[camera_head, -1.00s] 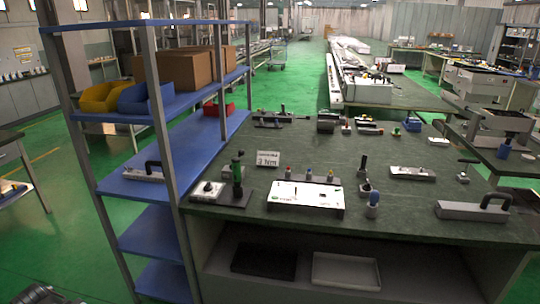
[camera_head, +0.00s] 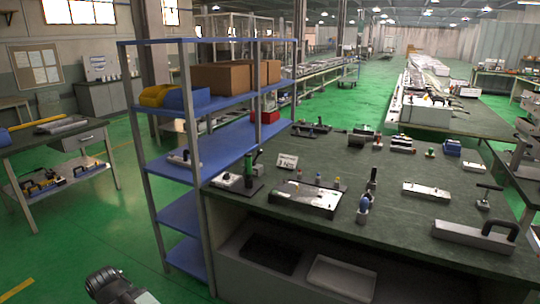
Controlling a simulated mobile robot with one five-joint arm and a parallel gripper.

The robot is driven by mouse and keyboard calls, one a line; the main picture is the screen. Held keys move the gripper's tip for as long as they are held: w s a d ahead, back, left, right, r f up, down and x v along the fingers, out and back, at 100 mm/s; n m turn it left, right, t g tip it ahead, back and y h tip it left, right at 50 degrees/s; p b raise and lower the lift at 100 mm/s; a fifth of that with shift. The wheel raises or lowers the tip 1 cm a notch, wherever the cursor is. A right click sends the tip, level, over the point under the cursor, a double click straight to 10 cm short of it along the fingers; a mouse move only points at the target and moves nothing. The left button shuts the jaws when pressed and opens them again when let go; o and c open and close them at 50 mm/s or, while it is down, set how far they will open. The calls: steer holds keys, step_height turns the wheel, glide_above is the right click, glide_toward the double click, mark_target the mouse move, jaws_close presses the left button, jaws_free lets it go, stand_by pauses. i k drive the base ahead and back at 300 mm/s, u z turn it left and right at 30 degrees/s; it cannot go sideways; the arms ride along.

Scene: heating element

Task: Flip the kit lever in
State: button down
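A green upright handle (camera_head: 249,168) stands on a dark base with a pale block at the left front of the dark green workbench. Just right of it lies a flat fixture (camera_head: 306,198) with small coloured-top pegs along its back edge. A dark upright lever (camera_head: 373,181) stands right of the fixture, behind a blue-topped piece (camera_head: 364,206). A black T-shaped handle (camera_head: 487,192) rises from a small base at the right. I cannot tell which of these is the kit lever. My gripper is not in view.
A blue-shelved rack (camera_head: 212,149) with cardboard boxes and bins stands against the bench's left end. A long grey block with a black handle (camera_head: 472,236) lies at the right front. Green floor (camera_head: 60,240) is open at the left. A dark rounded part at bottom left may be mine.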

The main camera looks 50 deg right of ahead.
mark_target(259, 151)
steer(key=z, duration=0.8)
steer(key=i, duration=0.65)
